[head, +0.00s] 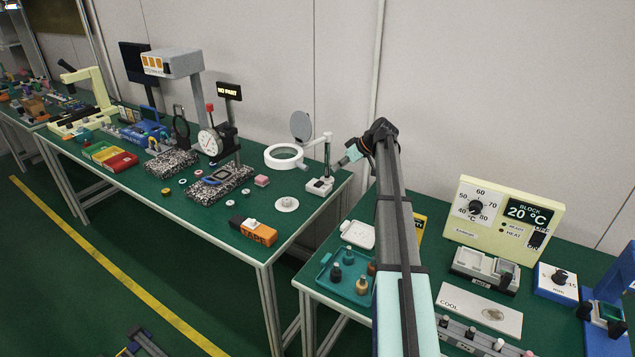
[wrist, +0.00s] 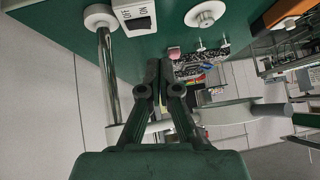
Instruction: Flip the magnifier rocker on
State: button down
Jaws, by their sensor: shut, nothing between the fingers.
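The magnifier (head: 285,157) stands near the right end of the left green bench, with a white ring head on a post and a small white base (head: 320,187). In the wrist view the base (wrist: 128,10) is at the top, cut by the frame edge. Its black rocker (wrist: 139,23) sits beside the OFF and ON labels; I cannot tell which side is pressed. The chrome post (wrist: 109,75) rises at left, and the white ring (wrist: 230,114) shows behind my fingers. My gripper (wrist: 158,68) is shut and empty, apart from the rocker. In the head view my gripper (head: 343,161) is right of the post.
A round white part (head: 287,204) and an orange box (head: 253,231) lie near the base on the left bench. A dial gauge (head: 211,143) stands farther left. A gap separates this bench from the right one, which holds a temperature block (head: 503,216) and a teal tray (head: 345,283).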

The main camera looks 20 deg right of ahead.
jog(key=shift+w+d+r+t, duration=0.2)
jog(key=shift+w+d+r, duration=0.2)
jog(key=shift+r, duration=0.2)
jog(key=shift+w+d+r+t, duration=0.2)
jog(key=shift+w+d+r, duration=0.15)
jog(key=shift+r, duration=0.2)
jog(key=p, duration=0.2)
send_over(315, 184)
jog(key=s+d, duration=0.1)
jog(key=d, duration=0.1)
notch_tip(315, 184, down, 7)
jog(key=shift+s+f, duration=0.1)
jog(key=shift+s, duration=0.05)
jog(key=f, duration=0.3)
jog(key=shift+s+p, duration=0.25)
jog(key=shift+p, duration=0.1)
jog(key=shift+a+f, duration=0.1)
jog(key=shift+f, duration=0.35)
jog(key=shift+f, duration=0.1)
